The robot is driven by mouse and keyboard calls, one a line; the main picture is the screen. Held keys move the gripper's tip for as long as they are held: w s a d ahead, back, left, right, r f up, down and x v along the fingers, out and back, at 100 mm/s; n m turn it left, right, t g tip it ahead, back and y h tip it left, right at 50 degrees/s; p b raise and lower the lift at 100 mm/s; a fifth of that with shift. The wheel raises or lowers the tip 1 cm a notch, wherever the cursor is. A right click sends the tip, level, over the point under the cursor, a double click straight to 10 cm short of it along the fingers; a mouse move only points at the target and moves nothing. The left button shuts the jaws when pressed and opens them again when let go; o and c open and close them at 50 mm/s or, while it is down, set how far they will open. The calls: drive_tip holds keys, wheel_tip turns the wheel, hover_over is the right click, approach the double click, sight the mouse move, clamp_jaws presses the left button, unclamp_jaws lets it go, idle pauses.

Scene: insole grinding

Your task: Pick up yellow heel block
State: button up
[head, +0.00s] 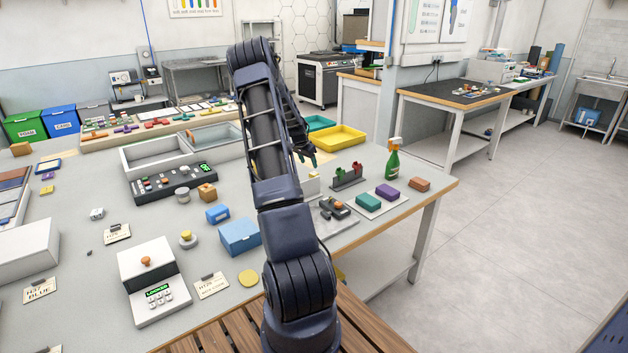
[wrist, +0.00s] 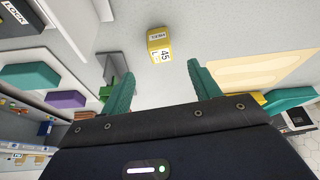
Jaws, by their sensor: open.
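The yellow heel block (wrist: 159,45) lies on the grey tabletop in the wrist view, with a white label marked 45 on it. My gripper (wrist: 160,67) is open and empty, its two green fingers apart. The block appears between and beyond the fingertips, apart from both. In the head view my gripper (head: 308,155) hangs over the table, partly hidden behind my arm. A small yellowish patch shows beside my arm there, but I cannot tell that it is the block.
A yellow tray (head: 335,138) stands behind my gripper. A red-and-green piece stands in a dark holder (head: 348,179). In the wrist view, tabletop around the block is clear.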

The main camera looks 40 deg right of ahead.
sight(314, 173)
drive_tip(key=x, duration=1.1)
drive_tip(key=shift+w+d+f, duration=0.15)
drive_tip(key=shift+d+f, duration=0.05)
drive_tip(key=shift+d, duration=0.3)
drive_tip(key=c, duration=1.1)
drive_tip(key=shift+r, duration=0.1)
